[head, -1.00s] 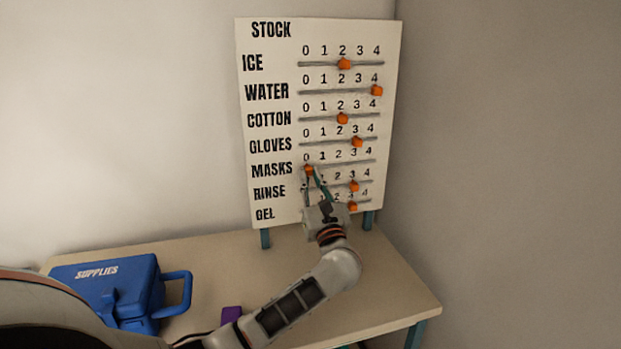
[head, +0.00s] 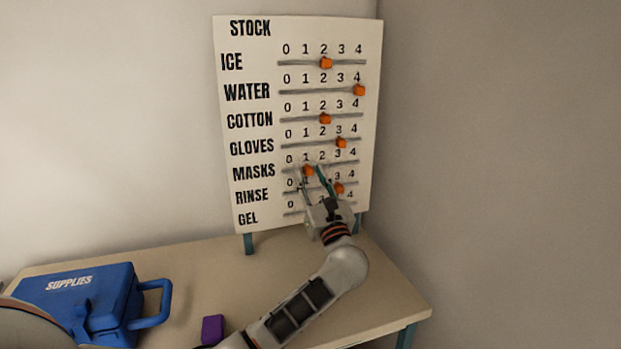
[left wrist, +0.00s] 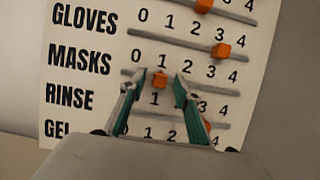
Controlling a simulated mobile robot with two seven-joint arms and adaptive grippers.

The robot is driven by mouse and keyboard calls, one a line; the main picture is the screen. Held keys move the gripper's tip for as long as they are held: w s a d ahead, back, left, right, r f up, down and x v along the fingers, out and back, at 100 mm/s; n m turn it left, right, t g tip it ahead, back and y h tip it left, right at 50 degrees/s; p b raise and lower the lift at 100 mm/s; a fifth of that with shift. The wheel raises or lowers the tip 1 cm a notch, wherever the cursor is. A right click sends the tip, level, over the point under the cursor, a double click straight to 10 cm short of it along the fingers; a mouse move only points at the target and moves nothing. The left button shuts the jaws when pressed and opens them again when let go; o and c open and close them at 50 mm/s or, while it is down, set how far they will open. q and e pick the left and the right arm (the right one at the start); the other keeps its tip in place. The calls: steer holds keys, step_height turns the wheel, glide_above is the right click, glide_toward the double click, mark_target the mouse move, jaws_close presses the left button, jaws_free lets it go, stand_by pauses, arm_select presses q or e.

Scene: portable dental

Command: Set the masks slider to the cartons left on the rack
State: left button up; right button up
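The stock board (head: 265,110) stands upright on the table with labelled slider rows. The orange masks knob (head: 308,170) sits under the 1 of its row. It also shows in the left wrist view (left wrist: 159,80). My left gripper (head: 310,168) is at the board, its fingers apart with one on each side of the masks knob. In the left wrist view the gripper (left wrist: 160,77) shows narrow gaps beside the knob; I cannot tell whether a finger touches it. No rack or cartons are in view. My right gripper is not in view.
The gloves knob (head: 341,143) is just above, at 3. The rinse knob (head: 339,188) is just below, close to my fingers. My gripper hides part of the gel row. A blue supplies box (head: 110,300) and a purple block (head: 212,329) are on the table (head: 385,295).

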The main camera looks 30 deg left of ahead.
arm_select(q)
steer(key=v, duration=1.2)
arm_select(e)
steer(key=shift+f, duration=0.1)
